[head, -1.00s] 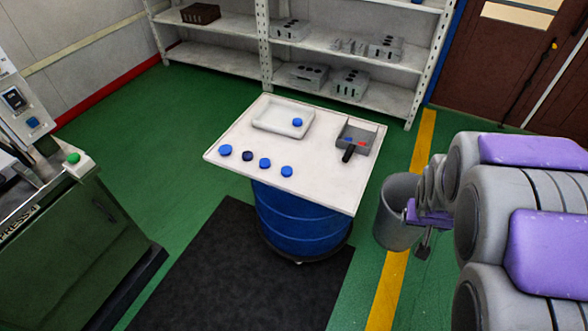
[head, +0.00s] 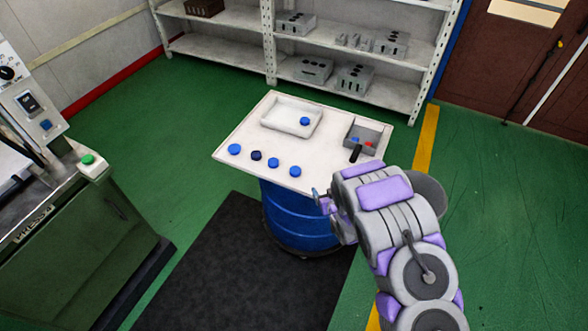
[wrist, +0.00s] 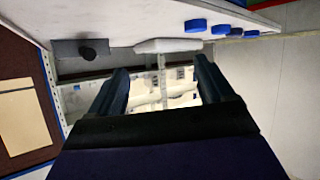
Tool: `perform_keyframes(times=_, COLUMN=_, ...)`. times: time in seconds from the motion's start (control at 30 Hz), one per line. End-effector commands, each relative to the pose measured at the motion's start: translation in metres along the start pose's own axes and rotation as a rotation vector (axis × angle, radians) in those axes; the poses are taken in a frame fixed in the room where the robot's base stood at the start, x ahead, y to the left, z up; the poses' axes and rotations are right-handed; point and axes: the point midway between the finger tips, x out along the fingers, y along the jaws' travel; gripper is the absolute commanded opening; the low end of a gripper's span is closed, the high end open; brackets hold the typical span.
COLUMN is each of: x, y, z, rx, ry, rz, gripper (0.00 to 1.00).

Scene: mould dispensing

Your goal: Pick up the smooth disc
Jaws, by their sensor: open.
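Several blue discs stand in a row along the near edge of the white table top (head: 240,133): a blue disc (head: 234,149) at the left end, a darker disc (head: 256,155), a blue disc (head: 273,162) and a blue disc (head: 295,171). Another blue disc (head: 305,121) lies in the white tray (head: 272,119). Their surfaces are too small to tell which is smooth. My gripper (wrist: 162,72) is open and empty. In the head view it is beside the table's near right edge, apart from the discs. The wrist view shows discs (wrist: 195,25) at upper right.
A blue drum (head: 290,215) supports the table. A green press (head: 85,235) stands left, shelves (head: 235,50) behind. Floor between press and table is clear.

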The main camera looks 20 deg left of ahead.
Motion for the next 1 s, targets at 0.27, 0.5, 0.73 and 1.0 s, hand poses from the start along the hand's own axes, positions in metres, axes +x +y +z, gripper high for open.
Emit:
perform_keyframes(times=0.27, x=0.004, y=-0.051, z=0.017, rx=0.041, ry=0.132, rz=-0.104, gripper=0.81)
perform_keyframes(times=0.5, x=0.031, y=-0.069, z=0.014, rx=0.039, ry=0.147, rz=-0.114, gripper=0.81)
perform_keyframes(times=0.73, x=0.062, y=-0.069, z=0.010, rx=0.042, ry=0.146, rz=-0.112, gripper=0.81)
perform_keyframes(times=1.0, x=0.095, y=-0.067, z=0.003, rx=0.047, ry=0.154, rz=-0.113, gripper=0.81)
